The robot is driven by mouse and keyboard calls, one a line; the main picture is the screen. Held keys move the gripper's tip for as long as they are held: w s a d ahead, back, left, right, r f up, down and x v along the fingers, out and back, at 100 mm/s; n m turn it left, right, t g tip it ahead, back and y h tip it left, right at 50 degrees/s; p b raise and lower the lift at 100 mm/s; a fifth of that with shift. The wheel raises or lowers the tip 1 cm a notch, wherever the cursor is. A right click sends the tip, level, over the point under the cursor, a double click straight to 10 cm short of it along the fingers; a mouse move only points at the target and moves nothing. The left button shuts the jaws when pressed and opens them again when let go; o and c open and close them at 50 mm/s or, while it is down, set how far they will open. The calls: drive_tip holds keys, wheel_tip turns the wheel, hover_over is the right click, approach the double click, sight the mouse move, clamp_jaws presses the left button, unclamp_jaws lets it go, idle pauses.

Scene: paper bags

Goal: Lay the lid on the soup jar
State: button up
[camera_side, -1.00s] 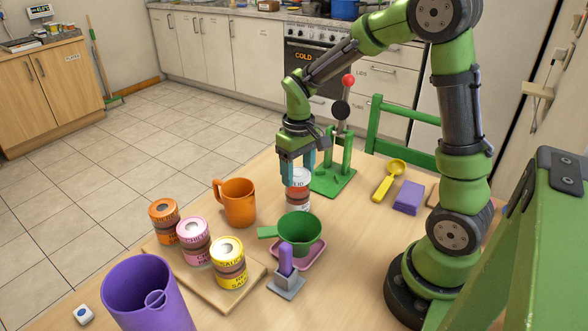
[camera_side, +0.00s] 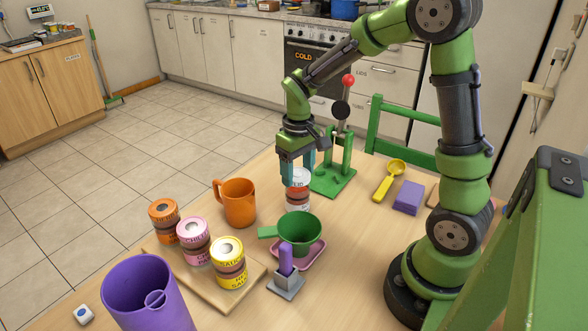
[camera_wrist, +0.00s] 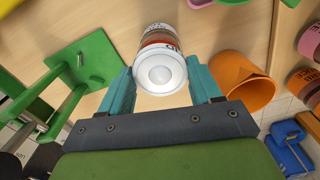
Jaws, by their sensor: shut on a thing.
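The soup jar (camera_side: 297,201) stands on the table, with a reddish-brown band under its top and a white lower label. The white lid (camera_side: 298,177) is at the jar's top, and my gripper (camera_side: 298,182) is shut on it from above. In the wrist view the round lid (camera_wrist: 161,73) lies between my two teal fingers, with the jar body (camera_wrist: 160,36) directly beyond it. The lid looks level and in line with the jar. Whether it fully touches the rim all round cannot be told.
A green lever stand (camera_side: 333,178) is close behind right, and an orange mug (camera_side: 238,204) stands to the left. A green funnel (camera_side: 300,229) over a pink tray is in front. Several jars stand on a board (camera_side: 258,276) at front left. A yellow scoop (camera_side: 388,180) lies right.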

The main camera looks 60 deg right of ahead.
sight(298, 174)
drive_tip(key=shift+f, duration=0.95)
drive_tip(key=o, duration=1.1)
drive_tip(key=shift+r, duration=2.55)
wheel_tip(298, 174, up, 17)
drive_tip(key=shift+f, duration=0.1)
